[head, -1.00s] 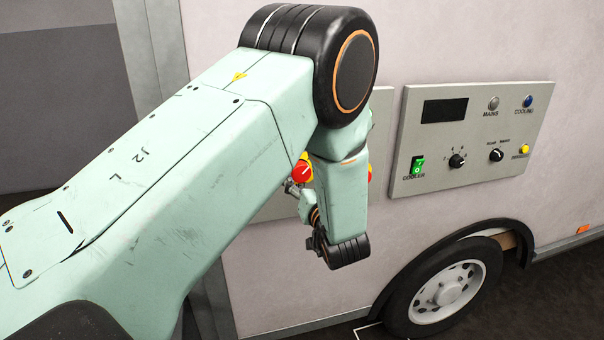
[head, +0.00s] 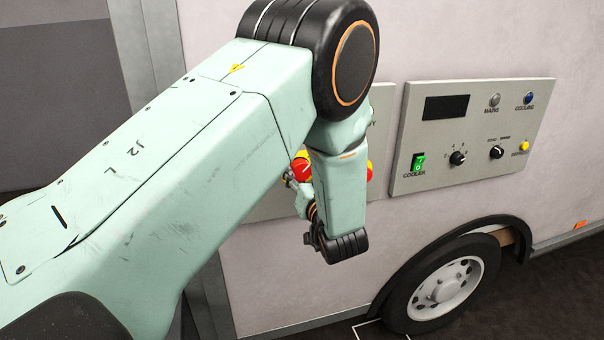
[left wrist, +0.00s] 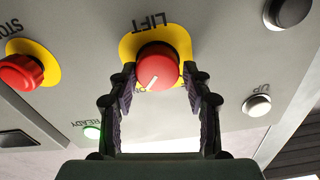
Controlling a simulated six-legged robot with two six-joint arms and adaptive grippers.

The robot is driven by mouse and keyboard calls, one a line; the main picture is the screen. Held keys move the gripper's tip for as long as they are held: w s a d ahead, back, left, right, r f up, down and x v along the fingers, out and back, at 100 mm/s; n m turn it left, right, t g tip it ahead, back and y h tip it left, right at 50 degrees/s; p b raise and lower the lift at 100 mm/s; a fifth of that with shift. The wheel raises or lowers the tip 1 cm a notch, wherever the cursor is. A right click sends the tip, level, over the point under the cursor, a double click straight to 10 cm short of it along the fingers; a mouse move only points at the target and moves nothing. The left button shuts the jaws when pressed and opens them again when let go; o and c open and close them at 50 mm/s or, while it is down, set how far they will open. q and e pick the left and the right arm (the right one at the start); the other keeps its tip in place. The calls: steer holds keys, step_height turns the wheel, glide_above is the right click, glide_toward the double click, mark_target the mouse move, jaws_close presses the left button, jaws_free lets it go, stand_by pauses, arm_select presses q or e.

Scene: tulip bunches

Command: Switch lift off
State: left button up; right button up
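The LIFT switch is a round red knob (left wrist: 158,68) with a white pointer line on a yellow plate, upside down in the left wrist view. In the head view the knob (head: 302,171) shows partly at the left edge of my forearm. My left gripper (left wrist: 158,76) has its two dark fingers apart, one on each side of the knob. The fingertips are close to its sides; I cannot tell whether they touch it. In the head view my arm hides most of the gripper. My right gripper is in neither view.
On the same panel are a red STOP button (left wrist: 20,72), a lit green READY lamp (left wrist: 92,132), a white UP button (left wrist: 257,105) and a black button (left wrist: 287,12). A second panel (head: 470,135) with a green COOLER switch (head: 418,163) is to the right, above a wheel (head: 445,290).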

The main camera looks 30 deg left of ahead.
arm_select(q)
steer(key=shift+w+a+f, duration=0.1)
steer(key=shift+w+f, duration=0.1)
steer(key=shift+w, duration=0.1)
steer(key=c, duration=0.3)
steer(key=shift+s+a, duration=0.1)
steer(key=c, duration=0.4)
steer(key=shift+o, duration=0.2)
